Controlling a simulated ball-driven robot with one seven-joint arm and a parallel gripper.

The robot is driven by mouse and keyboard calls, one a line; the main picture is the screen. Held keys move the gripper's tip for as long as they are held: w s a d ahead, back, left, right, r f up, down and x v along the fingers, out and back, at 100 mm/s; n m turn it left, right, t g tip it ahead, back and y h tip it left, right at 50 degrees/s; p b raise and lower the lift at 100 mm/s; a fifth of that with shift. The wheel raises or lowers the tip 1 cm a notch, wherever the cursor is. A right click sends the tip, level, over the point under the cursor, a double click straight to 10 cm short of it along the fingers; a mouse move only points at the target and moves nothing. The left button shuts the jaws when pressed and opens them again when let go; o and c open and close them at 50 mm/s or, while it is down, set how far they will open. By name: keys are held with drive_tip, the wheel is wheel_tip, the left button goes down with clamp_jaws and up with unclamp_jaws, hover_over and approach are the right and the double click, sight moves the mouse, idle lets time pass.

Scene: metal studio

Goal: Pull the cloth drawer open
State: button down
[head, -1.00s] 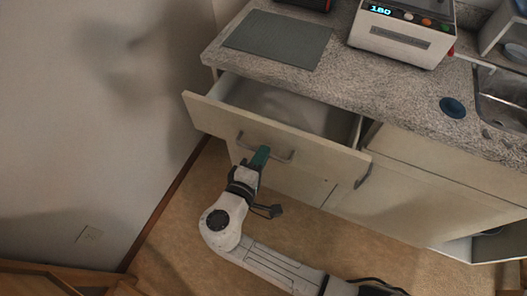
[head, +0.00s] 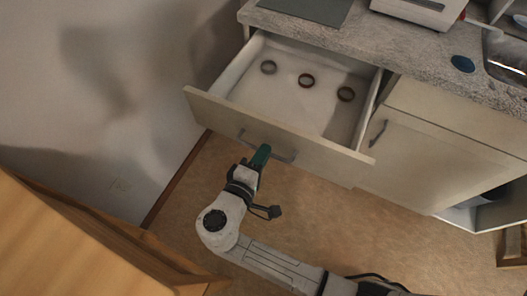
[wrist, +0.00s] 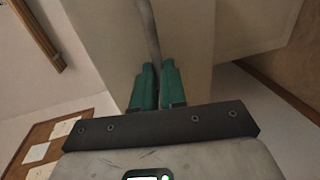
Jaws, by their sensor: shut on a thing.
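The cloth drawer (head: 283,131) stands well out from the counter, under its left end.
A counter (head: 400,50) above carries a dark mat (head: 305,10), a white appliance (head: 420,8) and a blue disc (head: 462,64). A closed cabinet door (head: 430,160) is right of the drawer. Wooden furniture (head: 80,240) stands at lower left. Bare floor (head: 320,215) lies in front.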

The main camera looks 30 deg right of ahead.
drive_tip(key=shift+s+f, duration=0.1)
drive_tip(key=c, duration=1.2)
unclamp_jaws()
drive_tip(key=shift+r, duration=0.7)
drive_tip(key=o, duration=0.7)
drive_tip(key=s+r, duration=0.1)
drive_tip(key=r, duration=0.1)
drive_tip(key=s+r, duration=0.1)
drive_tip(key=s+r+p, duration=0.1)
drive_tip(key=r, duration=0.1)
drive_tip(key=shift+d+r, duration=0.1)
drive_tip(key=shift+r, duration=0.25)
drive_tip(key=shift+s+r, duration=0.55)
drive_tip(key=shift+r, duration=0.3)
drive_tip(key=c, duration=0.7)
drive_tip(key=s+r, duration=0.1)
drive_tip(key=s, duration=0.2)
drive_tip(key=s+r, duration=0.2)
drive_tip(key=s, duration=0.1)
drive_tip(key=s+r, duration=0.1)
drive_tip(key=s, duration=0.2)
drive_tip(key=shift+s+d+r, duration=0.2)
drive_tip(key=shift+s+d, duration=0.1)
drive_tip(key=shift+s, duration=0.1)
